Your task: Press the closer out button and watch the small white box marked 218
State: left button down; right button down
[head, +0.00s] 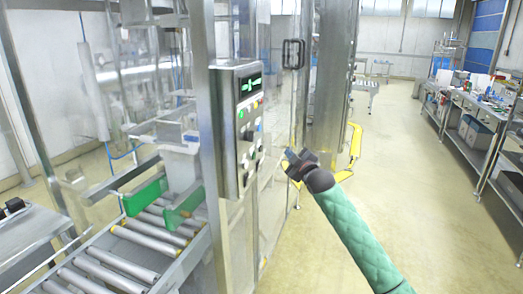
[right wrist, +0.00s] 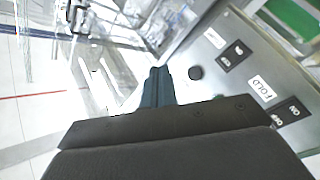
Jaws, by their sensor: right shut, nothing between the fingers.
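The grey control panel (head: 236,128) stands upright left of centre in the head view, with a lit display on top and several small coloured buttons. I cannot read a closer out label. My right gripper (head: 287,158) is shut and empty, to the right of the panel and apart from it in the head view. A pale box (head: 181,166) stands by the conveyor; no 218 is readable. My left gripper is not in view.
A roller conveyor (head: 125,262) with green guides (head: 146,195) lies at lower left. A clear machine door with a black handle (head: 293,54) is right of the panel. A workbench (head: 470,118) stands at far right. The floor between is open.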

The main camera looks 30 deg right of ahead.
aim_at(260, 148)
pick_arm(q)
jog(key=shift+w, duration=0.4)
pick_arm(e)
jog(key=w+a, duration=0.4)
jog(key=w, duration=0.1)
jog(key=shift+w+a, duration=0.25)
jog(key=shift+a, duration=0.15)
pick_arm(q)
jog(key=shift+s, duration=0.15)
